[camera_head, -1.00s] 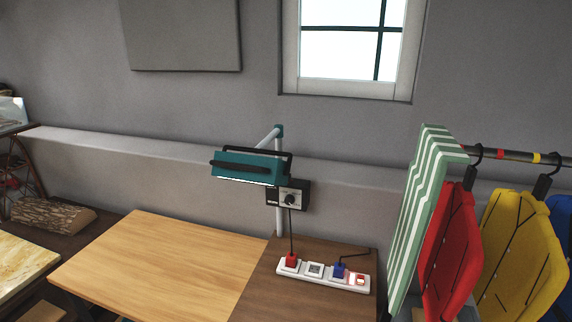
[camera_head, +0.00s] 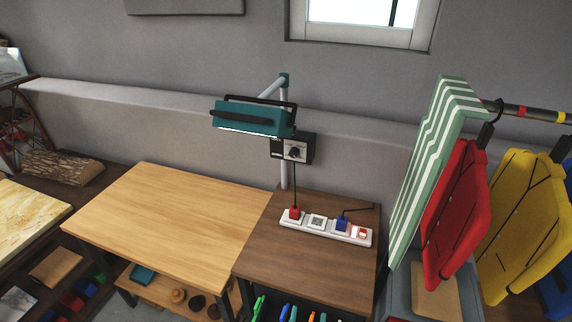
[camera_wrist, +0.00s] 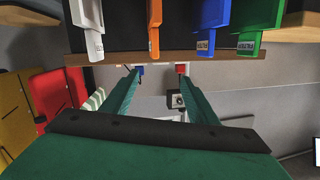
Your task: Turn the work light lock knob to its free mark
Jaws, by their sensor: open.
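The work light (camera_head: 250,119) is a teal lamp with a black handle, on a grey post behind the dark table. A black box with a silver plate is fixed at the post below it, and the round dark lock knob (camera_head: 294,153) sits on that plate. The knob (camera_wrist: 178,100) is small in the wrist view, beyond my fingers; its marks are too small to read. My gripper (camera_wrist: 158,85) has two green fingers, apart and empty, well short of the knob. My gripper is not visible in the head view.
A white power strip (camera_head: 326,228) with red and blue plugs lies on the dark table (camera_head: 255,250). Several coloured handles, including an orange one (camera_wrist: 153,30), are close ahead in the wrist view. The light wood tabletop (camera_head: 165,220) is clear.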

